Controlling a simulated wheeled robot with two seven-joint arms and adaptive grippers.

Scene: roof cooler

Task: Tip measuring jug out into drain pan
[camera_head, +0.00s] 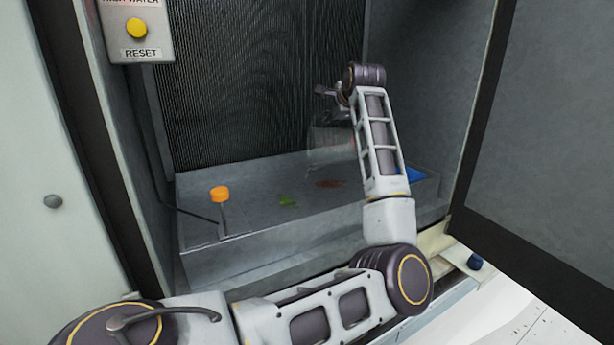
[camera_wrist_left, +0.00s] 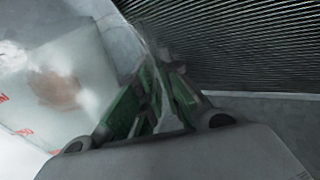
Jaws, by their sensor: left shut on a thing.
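The clear measuring jug (camera_head: 328,142) hangs above the back part of the grey drain pan (camera_head: 235,256), inside the cooler housing. My left gripper (camera_head: 330,93) is shut on the jug at its upper side, partly hidden behind my own wrist. In the left wrist view the green-padded fingers (camera_wrist_left: 155,95) close together beside the jug's clear wall with red marks (camera_wrist_left: 95,52). A brown blur shows through that wall. I cannot tell the jug's exact tilt or whether liquid is in it. My right gripper is not in view.
An orange-topped float (camera_head: 220,195) stands at the pan's left. A green leaf (camera_head: 288,202) and a brown patch (camera_head: 328,184) lie on the pan floor. A blue thing (camera_head: 412,174) is at its right. Dark ribbed pad (camera_head: 250,80) backs the housing; an open panel (camera_head: 550,140) stands right.

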